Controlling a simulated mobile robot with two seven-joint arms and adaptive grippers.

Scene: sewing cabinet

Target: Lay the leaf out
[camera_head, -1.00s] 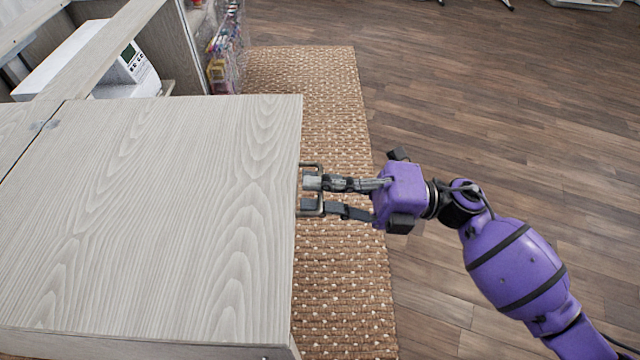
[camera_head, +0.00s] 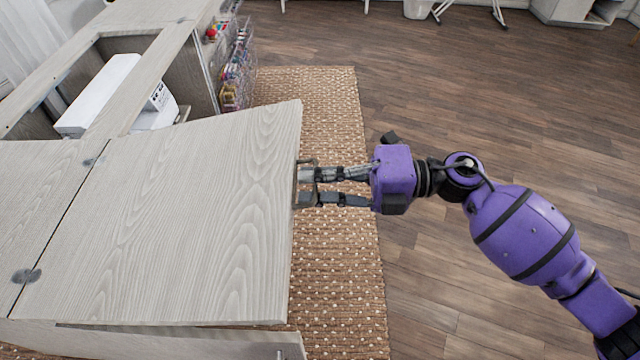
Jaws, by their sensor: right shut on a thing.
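The leaf (camera_head: 190,220) is a pale wood-grain panel, joined by dark hinges (camera_head: 27,276) along its left edge to the cabinet top (camera_head: 30,190). Its right side looks tilted up a little, with a narrow gap between its near edge and the cabinet body (camera_head: 150,340) below. A metal handle (camera_head: 300,183) sits at the leaf's right edge. My right gripper (camera_head: 310,187) reaches in from the right, its fingers shut on the handle. My left gripper is not in view.
A white sewing machine (camera_head: 105,95) sits in the cabinet opening at the upper left. Racks of colourful supplies (camera_head: 235,65) line the cabinet's side behind the leaf. A woven rug (camera_head: 335,270) and bare wood floor (camera_head: 480,120) lie to the right.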

